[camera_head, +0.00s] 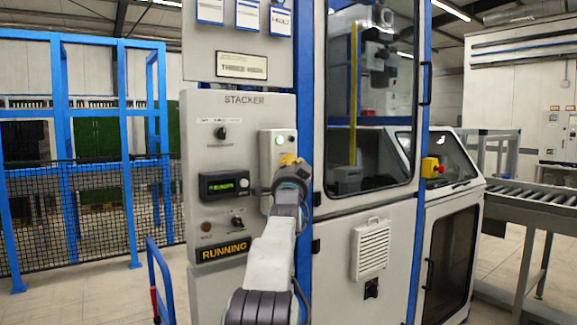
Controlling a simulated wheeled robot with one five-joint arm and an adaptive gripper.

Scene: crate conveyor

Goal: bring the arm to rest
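My arm (267,262) rises from the bottom middle of the view and stretches forward in front of the stacker control panel (237,108). My gripper (262,190) is at the panel, beside the lit green display (228,184) and in front of the pale switch box (277,143). The gripper is small and partly hidden by the wrist, so I cannot tell whether it is open or shut, or whether it touches the panel. I see nothing held in it.
A glazed machine cabinet (370,90) with blue posts stands right of the panel. A red emergency button (431,167) sticks out there. A roller conveyor (535,197) lies at the far right. A blue frame fence (130,150) and a blue handle (160,275) stand left. Floor shows at lower left.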

